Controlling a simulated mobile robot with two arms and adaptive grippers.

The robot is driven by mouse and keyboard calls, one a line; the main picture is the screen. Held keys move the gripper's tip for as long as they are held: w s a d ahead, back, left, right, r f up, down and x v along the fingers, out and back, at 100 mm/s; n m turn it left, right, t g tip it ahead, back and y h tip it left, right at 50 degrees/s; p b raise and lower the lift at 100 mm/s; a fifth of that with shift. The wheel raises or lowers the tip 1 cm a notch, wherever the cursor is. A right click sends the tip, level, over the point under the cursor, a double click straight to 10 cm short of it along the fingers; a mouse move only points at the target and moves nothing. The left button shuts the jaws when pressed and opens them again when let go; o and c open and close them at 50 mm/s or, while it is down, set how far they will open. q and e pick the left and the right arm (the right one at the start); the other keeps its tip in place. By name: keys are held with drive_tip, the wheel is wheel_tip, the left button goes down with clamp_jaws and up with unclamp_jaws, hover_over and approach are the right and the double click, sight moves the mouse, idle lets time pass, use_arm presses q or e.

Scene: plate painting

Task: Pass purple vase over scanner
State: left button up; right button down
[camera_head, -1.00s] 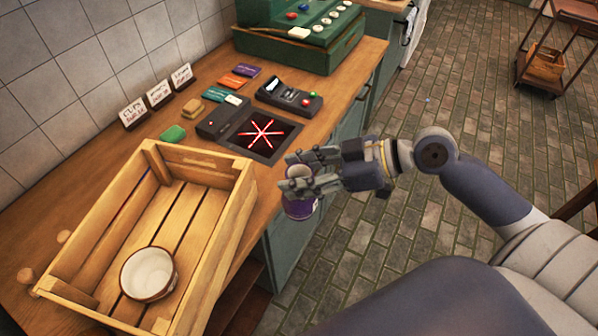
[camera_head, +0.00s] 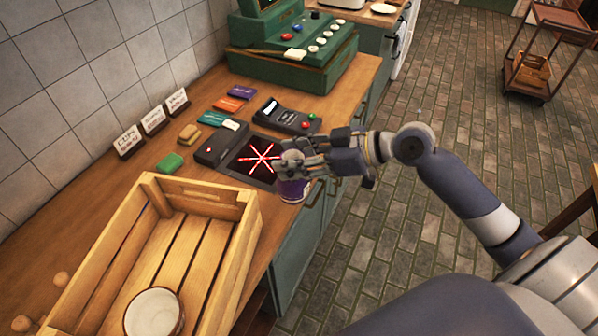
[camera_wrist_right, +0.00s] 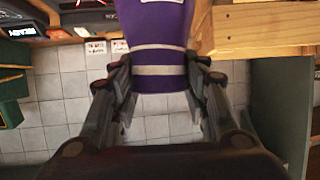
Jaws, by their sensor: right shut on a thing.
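The purple vase (camera_head: 292,190) with pale bands is held by my right gripper (camera_head: 287,164), which is shut on it. In the head view the gripper hides much of the vase. In the right wrist view the vase (camera_wrist_right: 160,50) sits between the two fingers (camera_wrist_right: 158,95). The scanner (camera_head: 244,161) is a dark plate with a red star of light, set in the counter. The vase appears at the scanner's right edge, by the counter's front edge. I cannot tell its exact height. My left gripper is not in view.
A wooden crate (camera_head: 246,207) with a white bowl (camera_head: 153,312) stands at the front left. A card terminal (camera_head: 287,117) and a green cash register (camera_head: 330,64) stand beyond the scanner.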

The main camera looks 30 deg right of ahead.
drive_tip(key=w+r+m+t+h+b, duration=0.1)
drive_tip(key=w+r+m+t+h, duration=0.1)
drive_tip(key=w, duration=1.7)
drive_tip(key=shift+w+a+r+b, duration=0.35)
drive_tip(key=shift+w+a+r, duration=0.1)
drive_tip(key=shift+r, duration=0.1)
drive_tip(key=shift+s, duration=0.1)
wheel_tip(320, 180, up, 5)
drive_tip(key=p, duration=0.4)
